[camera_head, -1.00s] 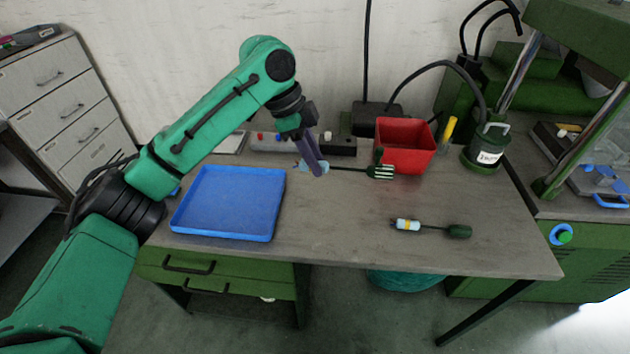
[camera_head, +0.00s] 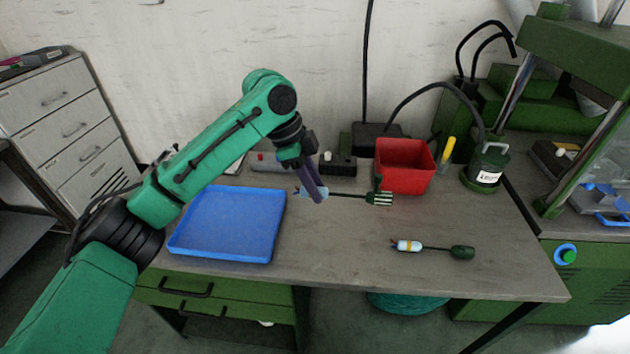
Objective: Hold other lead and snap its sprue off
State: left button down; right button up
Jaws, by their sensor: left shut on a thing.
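My left gripper (camera_head: 318,197) is shut on the pale blue end of a lead, near the back middle of the table. This lead's dark cable (camera_head: 348,195) runs right to a dark green moulded socket with pale ribs (camera_head: 379,198); a small green stub, perhaps its sprue (camera_head: 377,183), stands up from it. A second lead lies loose nearer the front right, with a white and orange end (camera_head: 408,246), a thin dark cable and a dark green moulded end (camera_head: 462,252). My right gripper is not in view.
A blue tray (camera_head: 222,257) lies left of my gripper. A red bin (camera_head: 405,178) stands close behind the held lead's socket. A yellow-handled tool (camera_head: 447,150) and a green pot (camera_head: 487,165) are at the back right. The table's front middle is clear.

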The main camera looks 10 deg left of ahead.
aim_at(320, 247)
pick_arm(q)
jog(key=shift+f+b, duration=2.55)
jog(key=shift+f, duration=6.4)
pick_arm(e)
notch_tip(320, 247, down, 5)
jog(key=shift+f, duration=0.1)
pick_arm(q)
jog(key=shift+f+p, duration=0.1)
jog(key=shift+p, duration=0.3)
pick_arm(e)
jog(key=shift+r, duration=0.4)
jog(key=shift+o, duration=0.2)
